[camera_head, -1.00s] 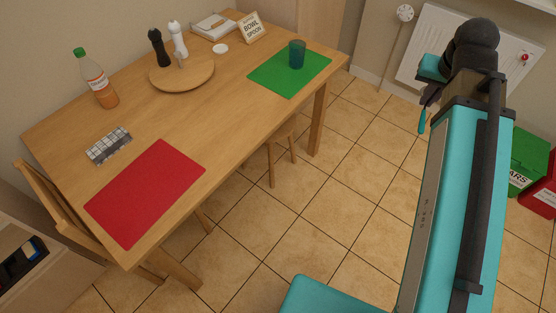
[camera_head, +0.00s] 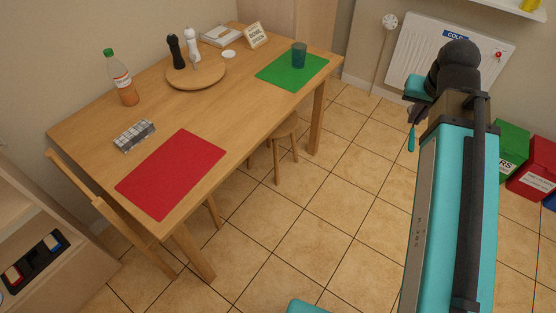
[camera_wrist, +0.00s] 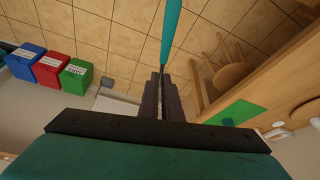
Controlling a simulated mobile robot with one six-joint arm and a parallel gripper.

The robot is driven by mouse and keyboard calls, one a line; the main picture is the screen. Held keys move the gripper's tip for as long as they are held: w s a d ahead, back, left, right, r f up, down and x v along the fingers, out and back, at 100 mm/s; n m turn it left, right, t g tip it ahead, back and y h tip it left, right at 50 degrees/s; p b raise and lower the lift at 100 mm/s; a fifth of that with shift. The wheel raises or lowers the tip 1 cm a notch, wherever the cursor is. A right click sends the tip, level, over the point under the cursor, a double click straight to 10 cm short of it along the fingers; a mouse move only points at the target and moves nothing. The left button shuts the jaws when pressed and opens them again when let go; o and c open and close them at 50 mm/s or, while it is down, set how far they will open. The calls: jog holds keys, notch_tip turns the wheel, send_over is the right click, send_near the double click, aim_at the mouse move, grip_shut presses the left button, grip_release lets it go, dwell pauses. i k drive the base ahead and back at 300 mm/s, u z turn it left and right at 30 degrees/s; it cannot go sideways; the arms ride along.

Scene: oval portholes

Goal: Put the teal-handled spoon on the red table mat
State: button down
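The red table mat (camera_head: 170,174) lies flat and bare on the near left end of the wooden table (camera_head: 215,118). My gripper (camera_head: 414,112) is well to the right of the table, in the air above the tiled floor. In the wrist view my gripper (camera_wrist: 161,92) has its dark fingers closed together on the spoon. The spoon's teal handle (camera_wrist: 170,32) sticks out beyond the fingers, and it also hangs down in the head view (camera_head: 411,140). The spoon's bowl cannot be made out.
A grey-checked item (camera_head: 134,135) lies behind the red mat. A bottle (camera_head: 121,82), a round board (camera_head: 196,75) with two mills, and a green mat (camera_head: 291,72) with a teal cup (camera_head: 299,56) stand farther back. A stool (camera_head: 283,132) is under the table. Tiled floor is clear in front.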

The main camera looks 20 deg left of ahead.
aim_at(193, 146)
jog(key=k, duration=0.85)
jog(key=u, duration=2.75)
jog(key=i, duration=0.45)
jog(key=z, duration=0.25)
